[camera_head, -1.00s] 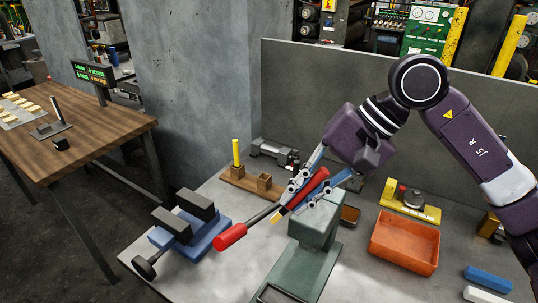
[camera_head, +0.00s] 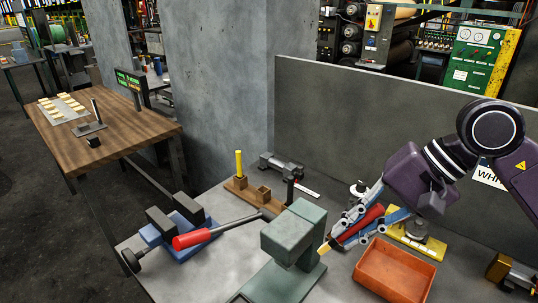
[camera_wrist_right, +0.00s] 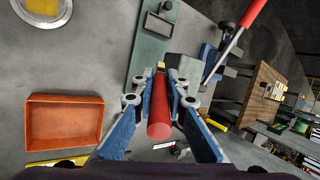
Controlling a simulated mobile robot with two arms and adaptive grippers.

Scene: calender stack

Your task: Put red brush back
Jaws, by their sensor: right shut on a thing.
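The red brush (camera_head: 371,214) has a red handle and a pale bristle tip. My right gripper (camera_head: 350,228) is shut on it, with the bristles pointing left and down in the head view. It is held in the air just right of the green press head. In the right wrist view, the brush (camera_wrist_right: 160,118) lies between the two fingers, the round handle end nearest the camera. A wooden holder (camera_head: 237,189) stands left of the press; a yellow stick rises from one socket, and another socket looks empty. My left gripper is not in view.
The green press (camera_head: 293,232) stands between brush and holder. A red-handled bar (camera_head: 192,239) reaches across left of it, near a blue vise (camera_head: 183,247). An orange bin (camera_head: 395,272) is below the gripper at right. A yellow-based fixture (camera_head: 415,245) stands behind it.

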